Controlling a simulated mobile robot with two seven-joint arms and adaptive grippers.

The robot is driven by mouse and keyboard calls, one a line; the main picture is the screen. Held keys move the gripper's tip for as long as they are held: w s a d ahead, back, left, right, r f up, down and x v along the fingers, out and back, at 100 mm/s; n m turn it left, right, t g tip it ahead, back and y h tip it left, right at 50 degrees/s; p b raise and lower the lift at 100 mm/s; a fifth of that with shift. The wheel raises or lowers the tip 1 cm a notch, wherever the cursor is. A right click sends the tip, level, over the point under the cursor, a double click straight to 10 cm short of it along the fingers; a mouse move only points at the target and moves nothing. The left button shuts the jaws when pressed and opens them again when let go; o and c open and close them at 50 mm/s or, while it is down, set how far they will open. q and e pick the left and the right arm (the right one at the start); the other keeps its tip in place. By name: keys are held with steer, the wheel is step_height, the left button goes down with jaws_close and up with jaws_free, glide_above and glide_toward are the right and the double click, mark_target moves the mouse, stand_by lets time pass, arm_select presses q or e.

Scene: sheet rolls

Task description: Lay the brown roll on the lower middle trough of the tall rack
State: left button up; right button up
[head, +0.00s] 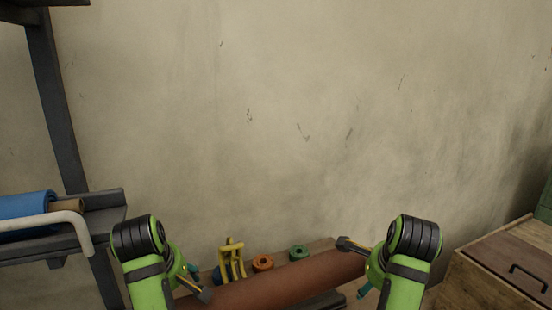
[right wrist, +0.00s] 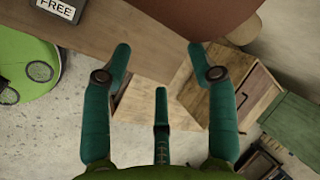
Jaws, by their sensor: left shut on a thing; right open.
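The brown roll (head: 290,283) lies across the bottom of the head view, its left part running behind my left gripper. My left gripper (head: 207,282) is shut on the roll near its left end; the exact contact is partly hidden. My right gripper (head: 357,268) is by the roll's right end. In the right wrist view its fingers (right wrist: 158,48) are spread with nothing between them, and the brown roll (right wrist: 205,14) shows beyond them. A dark rack (head: 107,197) stands at the left, only partly in view. Its lower middle trough cannot be made out.
A blue roll (head: 25,204) lies on the rack behind a pale bent bar (head: 45,222). A yellow holder (head: 232,262), an orange ring (head: 262,262) and a green ring (head: 299,252) stand behind the brown roll. A wooden cabinet (head: 485,275) is at the right.

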arm_select(q)
steer(key=r, duration=0.2)
steer(key=shift+w+d+r, duration=0.25)
steer(key=shift+d+r, duration=0.1)
steer(key=shift+d, duration=0.05)
arm_select(e)
steer(key=r, duration=0.2)
steer(key=shift+w+a+r, duration=0.2)
steer(key=shift+a+r, duration=0.1)
steer(key=shift+a, duration=0.1)
arm_select(q)
steer(key=w+r, duration=0.9)
steer(key=r, duration=0.2)
steer(key=shift+w+a+r, duration=0.15)
steer(key=shift+r, duration=0.1)
arm_select(e)
steer(key=w+r, duration=0.9)
steer(key=r, duration=0.2)
steer(key=shift+w+r, duration=0.15)
steer(key=shift+r, duration=0.1)
